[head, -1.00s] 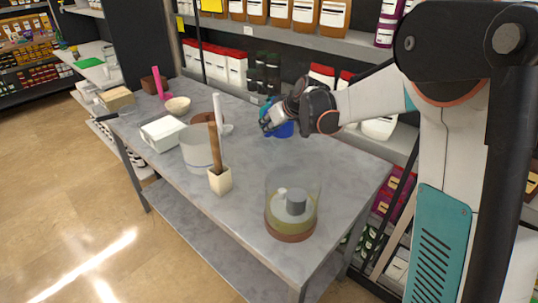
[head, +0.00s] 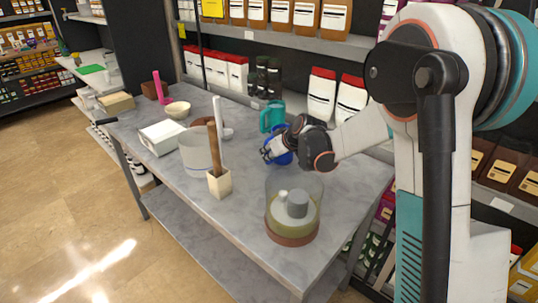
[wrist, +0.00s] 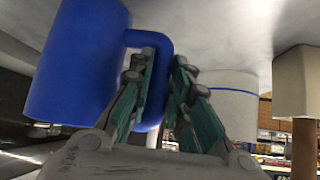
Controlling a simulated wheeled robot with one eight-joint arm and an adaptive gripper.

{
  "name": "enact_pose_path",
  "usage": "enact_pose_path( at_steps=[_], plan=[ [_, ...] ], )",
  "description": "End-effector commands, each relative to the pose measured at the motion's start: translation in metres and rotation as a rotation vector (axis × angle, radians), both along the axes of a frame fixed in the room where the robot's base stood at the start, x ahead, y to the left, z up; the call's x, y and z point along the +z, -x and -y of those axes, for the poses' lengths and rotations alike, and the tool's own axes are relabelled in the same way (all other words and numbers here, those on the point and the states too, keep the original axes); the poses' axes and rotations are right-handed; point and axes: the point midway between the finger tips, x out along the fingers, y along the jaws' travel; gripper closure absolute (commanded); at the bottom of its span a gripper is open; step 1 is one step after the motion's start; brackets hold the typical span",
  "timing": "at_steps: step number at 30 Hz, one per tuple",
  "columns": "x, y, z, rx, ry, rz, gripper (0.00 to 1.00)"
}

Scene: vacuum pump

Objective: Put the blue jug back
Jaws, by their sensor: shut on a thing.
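The blue jug (head: 283,158) is at the right-middle of the grey table, mostly hidden behind my gripper (head: 269,153) in the head view. In the wrist view, which looks upside down, the jug (wrist: 78,60) fills the left side with its handle (wrist: 150,40) towards the fingers. My gripper (wrist: 164,68) is shut on this handle, one finger on each side. I cannot tell whether the jug's base touches the table. A teal jug (head: 271,116) stands behind it near the table's back edge.
A cream holder with a brown stick (head: 219,183), a translucent tub (head: 195,155) and a white box (head: 162,135) stand to the left. Stocked shelves line the back. The table (head: 255,190) is clear between holder and vessel.

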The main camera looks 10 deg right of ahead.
Motion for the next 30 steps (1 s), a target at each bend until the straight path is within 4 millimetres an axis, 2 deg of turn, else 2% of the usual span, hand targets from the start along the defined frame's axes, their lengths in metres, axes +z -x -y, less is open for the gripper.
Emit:
enact_pose_path(
  at_steps=[5,6,9,20,25,30],
  plan=[
    [-0.001,0.000,0.000,0.000,0.001,0.001,1.00],
    [-0.002,0.000,0.000,0.000,0.000,0.000,0.80],
    [-0.001,0.000,0.000,0.000,0.000,0.000,0.62],
    [0.002,0.000,0.000,0.000,0.000,0.000,0.62],
    [0.017,0.013,0.006,-0.002,-0.001,0.000,0.62],
    [0.043,0.036,0.017,-0.002,-0.001,0.000,0.62]
  ],
)
